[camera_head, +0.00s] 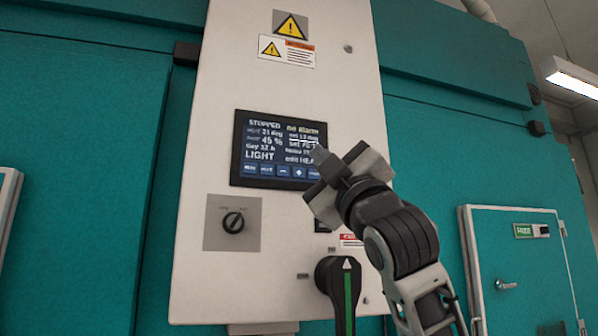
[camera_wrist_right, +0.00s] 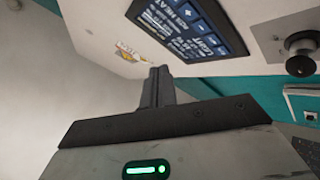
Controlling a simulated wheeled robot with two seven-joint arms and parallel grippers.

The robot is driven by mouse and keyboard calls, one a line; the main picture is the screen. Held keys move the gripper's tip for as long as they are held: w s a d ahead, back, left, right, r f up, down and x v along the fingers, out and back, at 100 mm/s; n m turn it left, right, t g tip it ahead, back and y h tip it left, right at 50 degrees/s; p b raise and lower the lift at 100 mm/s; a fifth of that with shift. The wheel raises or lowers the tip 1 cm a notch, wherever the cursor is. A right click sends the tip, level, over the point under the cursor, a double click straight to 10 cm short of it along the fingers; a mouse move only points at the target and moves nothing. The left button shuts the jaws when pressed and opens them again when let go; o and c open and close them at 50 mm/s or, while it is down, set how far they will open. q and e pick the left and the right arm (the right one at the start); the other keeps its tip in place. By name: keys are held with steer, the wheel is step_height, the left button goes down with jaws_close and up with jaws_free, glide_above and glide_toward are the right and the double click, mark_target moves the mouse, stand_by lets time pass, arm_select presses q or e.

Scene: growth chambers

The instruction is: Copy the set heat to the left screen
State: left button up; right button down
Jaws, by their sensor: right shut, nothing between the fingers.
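A dark control screen (camera_head: 262,150) is set in a white panel, with readings such as "STOPPED", "no alarm", "HEAT 21 deg", "45 %", "LIGHT", "edit HEAT" and what looks like "set 12 deg". A row of blue buttons (camera_head: 283,171) runs along its bottom. My right gripper (camera_head: 318,152) is shut and empty in front of the screen's right side, hiding part of the text and the rightmost button. In the right wrist view the screen (camera_wrist_right: 190,25) is at the top, and the shut fingers (camera_wrist_right: 157,85) point toward the panel below it. My left gripper is not in view.
Below the screen are a black rotary knob (camera_head: 233,222) and a large black handle with a green stripe (camera_head: 346,290). Warning labels (camera_head: 287,50) are above. Teal chamber walls (camera_head: 80,130) flank the panel, with a small door (camera_head: 520,265) at right.

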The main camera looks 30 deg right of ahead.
steer(key=shift+w+d+p, duration=0.25)
steer(key=shift+w, duration=0.85)
steer(key=shift+w+d+p, duration=0.25)
steer(key=shift+w, duration=0.85)
steer(key=shift+w+d+p, duration=0.25)
steer(key=shift+w, duration=0.85)
steer(key=shift+w+d, duration=0.15)
steer(key=shift+w, duration=0.25)
steer(key=shift+w, duration=0.3)
steer(key=shift+s, duration=0.75)
steer(key=shift+s+a+b, duration=0.25)
steer(key=shift+s, duration=0.55)
steer(key=shift+s+a+b, duration=0.2)
steer(key=shift+s+b, duration=0.05)
steer(key=shift+s, duration=0.55)
steer(key=shift+s+a+b, duration=0.25)
steer(key=shift+s, duration=0.55)
stand_by(0.5)
